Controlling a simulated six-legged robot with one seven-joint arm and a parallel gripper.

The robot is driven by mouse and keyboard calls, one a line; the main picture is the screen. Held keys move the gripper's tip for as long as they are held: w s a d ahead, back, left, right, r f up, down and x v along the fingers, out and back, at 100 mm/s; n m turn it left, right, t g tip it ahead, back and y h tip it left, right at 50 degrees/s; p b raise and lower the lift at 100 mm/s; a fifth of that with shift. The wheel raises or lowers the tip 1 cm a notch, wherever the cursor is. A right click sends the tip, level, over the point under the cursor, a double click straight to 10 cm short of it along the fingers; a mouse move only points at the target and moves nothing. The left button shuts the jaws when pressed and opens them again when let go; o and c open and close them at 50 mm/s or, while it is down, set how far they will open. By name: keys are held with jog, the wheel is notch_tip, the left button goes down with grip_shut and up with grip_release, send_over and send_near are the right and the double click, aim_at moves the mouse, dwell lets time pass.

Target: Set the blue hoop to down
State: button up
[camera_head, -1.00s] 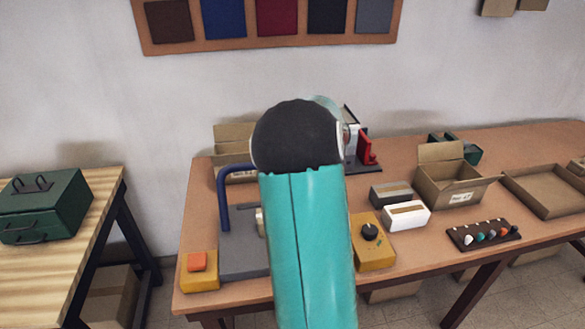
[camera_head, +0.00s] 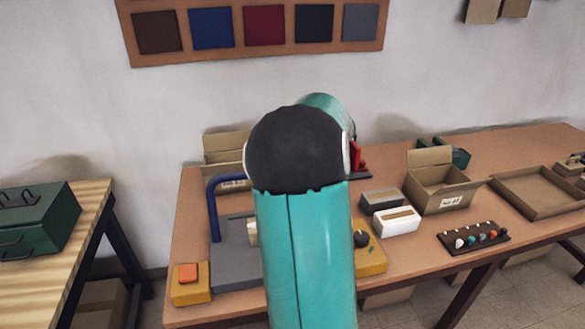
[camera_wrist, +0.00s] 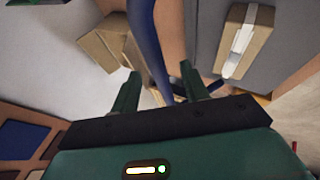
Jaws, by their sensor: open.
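The blue hoop (camera_head: 213,207) stands up from a grey base plate (camera_head: 232,272) on the brown table, left of my arm in the head view. Its right side is hidden behind my arm. In the wrist view the blue hoop (camera_wrist: 148,42) shows as a thick bar running down between the two green fingers in the picture. My gripper (camera_wrist: 158,78) is open, with one finger on each side of the bar in the picture. I cannot tell whether either finger touches it. The head view hides my gripper behind the arm.
A yellow box with an orange button (camera_head: 190,283) sits at the plate's front left. A yellow box with a black knob (camera_head: 368,258) is right of my arm. A green case (camera_head: 38,215) sits on the left table.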

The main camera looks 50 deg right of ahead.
jog(key=v, duration=0.5)
jog(key=shift+d+r, duration=0.1)
jog(key=shift+r, duration=0.35)
jog(key=shift+c, duration=0.3)
jog(key=shift+s+f, duration=0.1)
jog(key=c, duration=0.3)
jog(key=a+f+n+y, duration=0.1)
jog(key=f, duration=0.1)
jog(key=s+a+f+n+t, duration=0.1)
jog(key=f, duration=0.1)
jog(key=s+a+f+y, duration=0.1)
jog(key=f, duration=0.1)
jog(key=shift+f+n+t+y, duration=0.2)
jog(key=shift+n+t+y, duration=0.1)
jog(key=shift+n+t, duration=0.1)
grip_shut()
jog(key=s+a+f+n+t, duration=0.2)
jog(key=s+a+n+t, duration=0.25)
jog(key=t, duration=0.35)
jog(key=w, duration=1.3)
jog(key=shift+d, duration=0.45)
